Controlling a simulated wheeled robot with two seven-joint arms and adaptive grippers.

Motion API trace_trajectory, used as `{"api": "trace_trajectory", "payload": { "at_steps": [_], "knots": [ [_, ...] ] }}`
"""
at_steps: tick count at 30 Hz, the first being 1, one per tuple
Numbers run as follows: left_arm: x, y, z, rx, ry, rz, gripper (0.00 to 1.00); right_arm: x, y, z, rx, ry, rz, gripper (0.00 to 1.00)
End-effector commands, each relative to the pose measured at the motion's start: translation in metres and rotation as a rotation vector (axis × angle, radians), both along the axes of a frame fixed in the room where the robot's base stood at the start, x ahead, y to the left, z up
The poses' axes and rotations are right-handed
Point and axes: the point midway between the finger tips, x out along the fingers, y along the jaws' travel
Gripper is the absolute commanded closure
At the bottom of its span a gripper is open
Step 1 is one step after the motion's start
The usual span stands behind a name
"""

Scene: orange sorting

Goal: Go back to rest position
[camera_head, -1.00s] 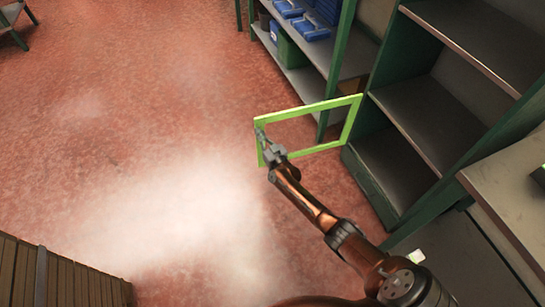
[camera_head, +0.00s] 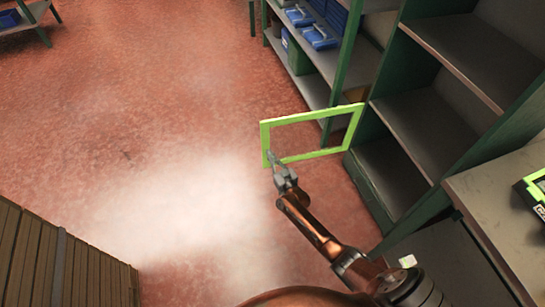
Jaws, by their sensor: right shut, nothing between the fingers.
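My right arm reaches in from the bottom right, over the red floor. My right gripper (camera_head: 273,160) is at its end, shut and empty. The gripper overlaps the lower left corner of a bright green rectangular frame (camera_head: 312,118) in the picture. I cannot tell whether they touch. My left gripper is not in view.
Shelving with dark shelves (camera_head: 425,120) stands at the right. Another rack behind it holds blue bins (camera_head: 318,37). A worktop (camera_head: 500,195) with a dark, green-edged object (camera_head: 535,192) is at the right edge. A wooden crate (camera_head: 60,265) stands at lower left. The floor (camera_head: 130,120) between is clear.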

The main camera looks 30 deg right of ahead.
Motion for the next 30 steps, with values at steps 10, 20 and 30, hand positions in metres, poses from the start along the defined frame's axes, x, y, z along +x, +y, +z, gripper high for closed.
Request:
{"api": "trace_trajectory", "payload": {
  "at_steps": [10,20,30],
  "knots": [
    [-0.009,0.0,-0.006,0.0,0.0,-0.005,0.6,-0.01,0.003,0.0,0.0,0.0,0.0,1.0],
    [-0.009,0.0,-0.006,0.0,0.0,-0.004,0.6,-0.051,0.013,-0.062,-0.005,0.135,0.048,1.0],
    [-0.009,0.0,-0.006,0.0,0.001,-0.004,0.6,-0.224,0.039,-0.233,-0.003,0.599,0.161,1.0]
  ]
}}
